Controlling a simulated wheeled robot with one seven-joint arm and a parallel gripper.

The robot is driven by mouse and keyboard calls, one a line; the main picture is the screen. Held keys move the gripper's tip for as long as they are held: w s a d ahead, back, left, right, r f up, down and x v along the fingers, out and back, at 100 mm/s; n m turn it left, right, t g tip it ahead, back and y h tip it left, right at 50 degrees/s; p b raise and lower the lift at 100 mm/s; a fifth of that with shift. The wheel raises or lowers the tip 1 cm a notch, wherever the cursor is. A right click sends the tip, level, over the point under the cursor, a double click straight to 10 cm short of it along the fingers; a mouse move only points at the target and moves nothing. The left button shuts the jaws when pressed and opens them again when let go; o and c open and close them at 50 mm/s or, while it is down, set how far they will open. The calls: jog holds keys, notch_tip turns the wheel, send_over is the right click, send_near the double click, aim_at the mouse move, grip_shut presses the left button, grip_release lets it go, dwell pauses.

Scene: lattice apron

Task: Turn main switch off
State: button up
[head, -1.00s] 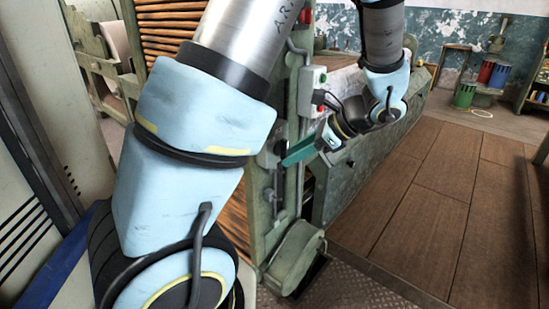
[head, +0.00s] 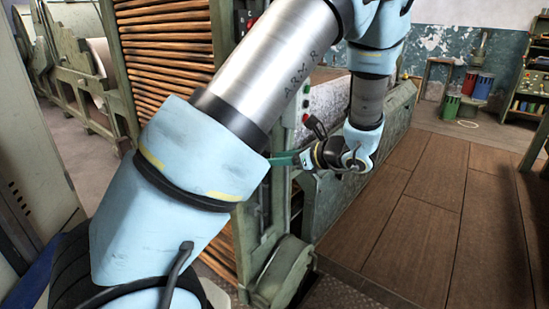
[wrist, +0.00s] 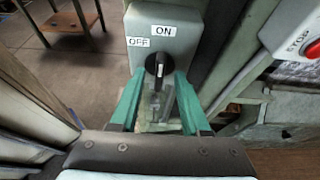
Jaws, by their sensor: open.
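The main switch is a grey box (wrist: 185,45) in the wrist view, with a black rotary knob (wrist: 158,66) on its front. An ON label (wrist: 163,31) is above the knob and an OFF label (wrist: 138,42) is to its upper left. The knob's handle stands upright with its white mark toward ON. My gripper (wrist: 161,84) is open, with one green finger on each side of the knob. I cannot tell whether either finger touches it. In the head view the green fingers (head: 284,160) show partly, and my arm hides the switch.
A STOP box with a red button (wrist: 313,49) is to the right of the switch. Machine frame parts stand close on both sides. In the head view, wooden slats (head: 165,45) are at the left, a round green cover (head: 283,272) is low, and wooden floor (head: 420,210) is open at the right.

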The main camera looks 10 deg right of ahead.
jog(key=shift+x, duration=0.9)
jog(key=shift+c, duration=0.2)
grip_shut()
